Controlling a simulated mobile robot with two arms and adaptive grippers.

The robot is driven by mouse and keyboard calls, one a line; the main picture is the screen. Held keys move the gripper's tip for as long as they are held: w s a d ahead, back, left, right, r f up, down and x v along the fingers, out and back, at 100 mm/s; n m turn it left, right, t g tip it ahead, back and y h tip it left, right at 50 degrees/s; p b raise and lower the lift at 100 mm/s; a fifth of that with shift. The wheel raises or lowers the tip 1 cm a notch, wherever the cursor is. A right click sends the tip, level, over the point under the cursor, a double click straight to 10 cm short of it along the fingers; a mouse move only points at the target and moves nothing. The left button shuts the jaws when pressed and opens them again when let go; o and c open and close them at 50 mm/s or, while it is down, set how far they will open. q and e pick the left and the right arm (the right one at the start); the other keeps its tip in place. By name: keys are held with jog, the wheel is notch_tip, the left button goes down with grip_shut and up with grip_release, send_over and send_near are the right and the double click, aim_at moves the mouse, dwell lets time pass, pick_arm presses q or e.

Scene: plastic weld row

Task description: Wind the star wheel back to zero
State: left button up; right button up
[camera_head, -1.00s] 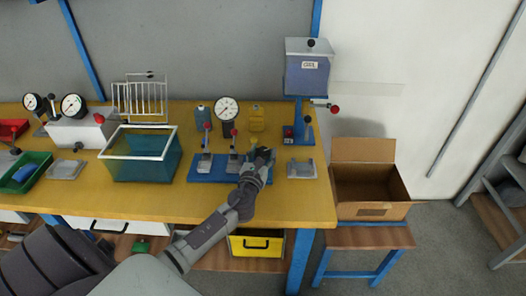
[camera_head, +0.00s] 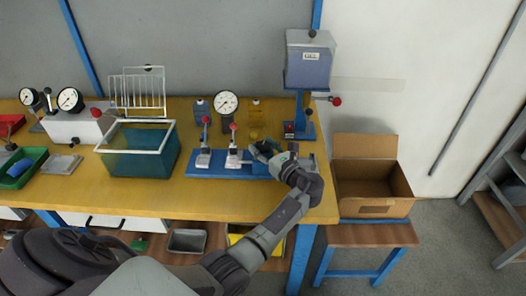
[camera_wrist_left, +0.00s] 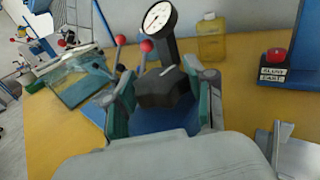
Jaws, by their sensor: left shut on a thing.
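The star wheel (camera_wrist_left: 162,88) is a dark, blocky knob between my left fingers in the left wrist view. My left gripper (camera_head: 268,152) is shut on it at the right part of the blue fixture base (camera_head: 205,172) on the bench. The gripper hides most of the wheel in the head view, and I cannot read its angle. A white dial gauge (camera_head: 227,103) stands behind the fixture, also seen in the left wrist view (camera_wrist_left: 158,18); its reading is too small to tell. Two red-knobbed levers (camera_head: 233,145) stand left of the gripper. My right gripper is not in view.
A glass-sided tank (camera_head: 141,157) stands left of the fixture. A yellow bottle (camera_wrist_left: 211,42) is behind it. A post-mounted grey box (camera_head: 308,62) rises at the right, with a red button (camera_wrist_left: 276,55) at its base. An open cardboard box (camera_head: 370,208) sits beyond the bench's right end.

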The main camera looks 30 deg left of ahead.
pick_arm(q)
jog(key=shift+f+n+g+y+b, duration=0.1)
jog(key=shift+n+g+y+b, duration=0.3)
jog(key=shift+n+g+b, duration=0.65)
jog(key=shift+g+p, duration=0.35)
jog(key=shift+g, duration=0.1)
jog(key=o, duration=1.2)
jog(key=shift+d, duration=0.1)
jog(key=d, duration=0.4)
jog(key=s+d, duration=0.1)
jog(key=d, duration=0.2)
jog(key=s+d, duration=0.1)
jog(key=d, duration=0.3)
jog(key=shift+s+d, duration=0.15)
jog(key=shift+d, duration=0.15)
